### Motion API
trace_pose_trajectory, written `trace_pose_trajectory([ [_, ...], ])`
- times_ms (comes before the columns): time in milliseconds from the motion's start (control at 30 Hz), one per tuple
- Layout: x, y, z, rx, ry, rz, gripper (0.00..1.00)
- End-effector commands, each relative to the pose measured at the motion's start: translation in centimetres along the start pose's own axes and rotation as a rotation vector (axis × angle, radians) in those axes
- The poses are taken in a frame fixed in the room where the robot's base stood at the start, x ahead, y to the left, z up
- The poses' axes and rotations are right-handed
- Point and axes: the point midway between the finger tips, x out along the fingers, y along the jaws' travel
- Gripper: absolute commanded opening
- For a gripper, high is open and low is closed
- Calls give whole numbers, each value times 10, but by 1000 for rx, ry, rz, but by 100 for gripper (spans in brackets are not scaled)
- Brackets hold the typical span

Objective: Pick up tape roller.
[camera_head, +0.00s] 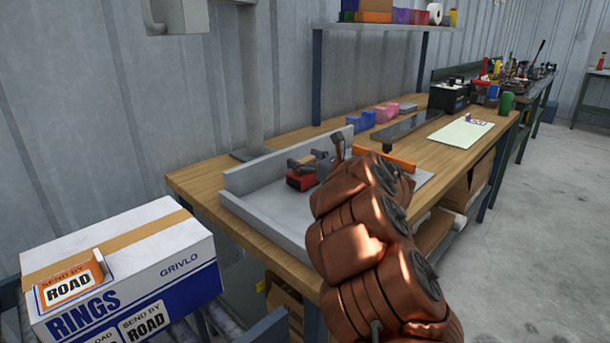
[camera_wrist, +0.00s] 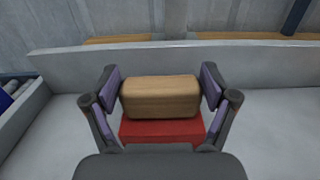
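The tape roller, with a tan block-like top and a red body (camera_head: 301,182), sits in the grey tray on the workbench. In the wrist view its tan part (camera_wrist: 160,97) lies between my two finger pads, with the red part (camera_wrist: 160,130) below it. My gripper (camera_head: 330,157) is over the tray at the tape roller. In the wrist view my gripper (camera_wrist: 161,86) has its fingers spread wide, one at each side of the tan part. Any gap at the sides is very small, and contact is hard to tell. My arm hides part of the tray.
The grey tray (camera_head: 262,212) has raised walls at its back. An orange bar (camera_head: 385,158) lies behind my arm. Pink and blue boxes (camera_head: 362,121) stand farther along the workbench (camera_head: 200,181). A white and blue carton (camera_head: 190,258) stands at the front left.

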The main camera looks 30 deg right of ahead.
Motion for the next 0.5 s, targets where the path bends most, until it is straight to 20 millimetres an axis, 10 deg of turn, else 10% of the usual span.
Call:
trace_pose_trajectory([
  [500, 0, 0, 0, 0, -1, -1, 39],
])
